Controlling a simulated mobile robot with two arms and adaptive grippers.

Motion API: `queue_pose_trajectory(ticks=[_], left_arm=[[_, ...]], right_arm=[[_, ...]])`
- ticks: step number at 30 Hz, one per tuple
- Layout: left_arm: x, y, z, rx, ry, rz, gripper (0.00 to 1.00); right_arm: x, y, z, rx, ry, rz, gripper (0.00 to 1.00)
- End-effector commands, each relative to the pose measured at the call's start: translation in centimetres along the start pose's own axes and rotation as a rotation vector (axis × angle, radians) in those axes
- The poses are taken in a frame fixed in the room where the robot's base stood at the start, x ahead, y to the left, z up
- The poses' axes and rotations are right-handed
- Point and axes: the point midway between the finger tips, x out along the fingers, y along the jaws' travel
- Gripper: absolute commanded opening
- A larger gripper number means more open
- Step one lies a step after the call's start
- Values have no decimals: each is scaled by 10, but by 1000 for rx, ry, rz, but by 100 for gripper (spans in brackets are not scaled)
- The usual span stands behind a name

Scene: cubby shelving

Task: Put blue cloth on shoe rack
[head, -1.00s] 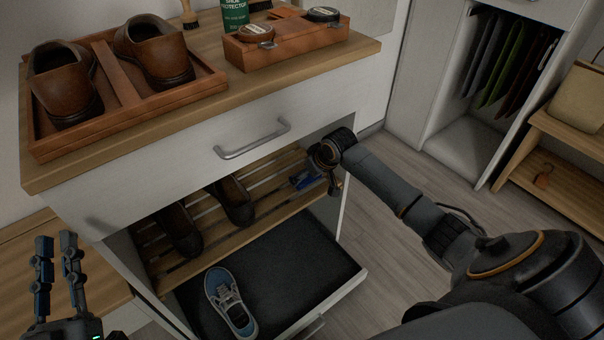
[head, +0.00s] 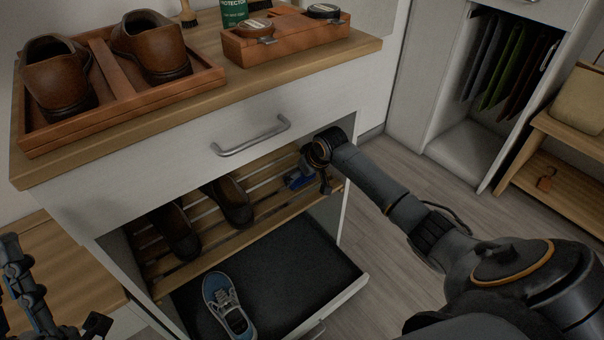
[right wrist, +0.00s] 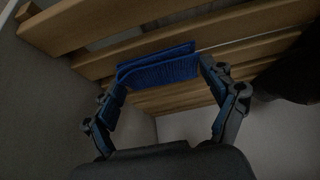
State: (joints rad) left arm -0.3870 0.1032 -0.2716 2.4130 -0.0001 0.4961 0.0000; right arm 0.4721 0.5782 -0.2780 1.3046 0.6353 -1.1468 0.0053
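The blue cloth (head: 299,181) is a small folded piece at the right end of the slatted shoe rack (head: 263,187), inside the white cabinet. In the right wrist view, the cloth (right wrist: 158,68) spans between the two fingertips of my right gripper (right wrist: 164,76), with a finger against each end. It is over the wooden slats (right wrist: 95,66); whether it rests on them I cannot tell. My right gripper (head: 322,181) also shows in the head view, reaching in from the right. My left gripper (head: 25,290) is partly cut off at the left edge, and its opening is unclear.
Dark shoes (head: 229,203) stand on the rack left of the cloth. A blue sneaker (head: 228,304) lies on the dark tray (head: 305,277) below. The drawer handle (head: 252,137) and wooden top (head: 190,112) are above my right gripper. A brown shoe tray (head: 120,117) stands on top.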

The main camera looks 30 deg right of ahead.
Motion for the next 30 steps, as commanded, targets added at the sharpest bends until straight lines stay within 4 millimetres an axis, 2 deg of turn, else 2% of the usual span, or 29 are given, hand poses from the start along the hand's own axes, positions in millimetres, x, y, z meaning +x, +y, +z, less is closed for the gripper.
queue_pose_trajectory(ticks=[1,2,3,17,24,30], left_arm=[[0,0,0,0,-3,0,19],[0,0,0,0,-2,0,19],[0,0,0,0,-2,0,19],[1,0,0,1,-4,-1,19],[0,-6,41,14,-240,-9,19],[-15,-11,81,24,-485,-20,19]], right_arm=[[0,0,0,0,-1,0,92],[0,0,0,0,-1,0,98],[0,0,0,0,-1,0,100],[-5,0,-2,0,-1,0,100],[-18,0,-2,-1,-1,0,100],[-30,0,23,-1,-4,0,100]])
